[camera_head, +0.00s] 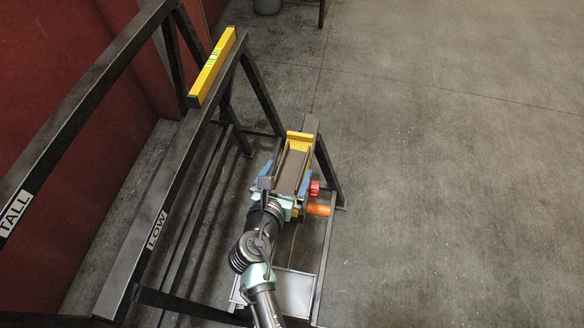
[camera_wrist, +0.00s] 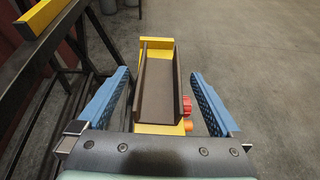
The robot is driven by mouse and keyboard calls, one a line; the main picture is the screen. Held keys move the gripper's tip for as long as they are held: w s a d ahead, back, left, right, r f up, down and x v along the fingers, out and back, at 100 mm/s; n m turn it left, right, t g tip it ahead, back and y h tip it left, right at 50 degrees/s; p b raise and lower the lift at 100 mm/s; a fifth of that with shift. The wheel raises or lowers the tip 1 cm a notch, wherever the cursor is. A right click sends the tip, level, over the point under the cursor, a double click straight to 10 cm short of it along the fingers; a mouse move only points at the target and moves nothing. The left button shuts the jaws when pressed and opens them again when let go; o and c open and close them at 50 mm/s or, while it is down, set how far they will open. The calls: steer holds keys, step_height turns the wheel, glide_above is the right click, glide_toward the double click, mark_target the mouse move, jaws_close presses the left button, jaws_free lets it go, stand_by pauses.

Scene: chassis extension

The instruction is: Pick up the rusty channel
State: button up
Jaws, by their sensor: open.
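The rusty channel (camera_wrist: 156,90) is a dark brown U-shaped piece with its open side up. It lies lengthwise on a yellow support in the wrist view. In the head view the channel (camera_head: 292,170) shows near the end of my arm. My gripper (camera_wrist: 157,88) is open, its two blue fingers standing left and right of the channel with a gap on each side. In the head view my gripper (camera_head: 284,177) straddles the channel. The channel's near end is close to my palm; whether they touch cannot be told.
A yellow level (camera_head: 213,67) lies on the dark rail marked LOW (camera_head: 157,230). A rail marked TALL (camera_head: 14,212) stands left of it. A red knob (camera_head: 314,188) and an orange handle (camera_head: 318,210) stick out right of the support. The floor (camera_head: 450,170) to the right is clear.

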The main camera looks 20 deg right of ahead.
mark_target(292, 171)
steer(key=x, duration=0.4)
steer(key=shift+w+d+f, duration=0.1)
steer(key=shift+f, duration=0.05)
jaws_close()
steer(key=shift+w, duration=0.1)
stand_by(0.4)
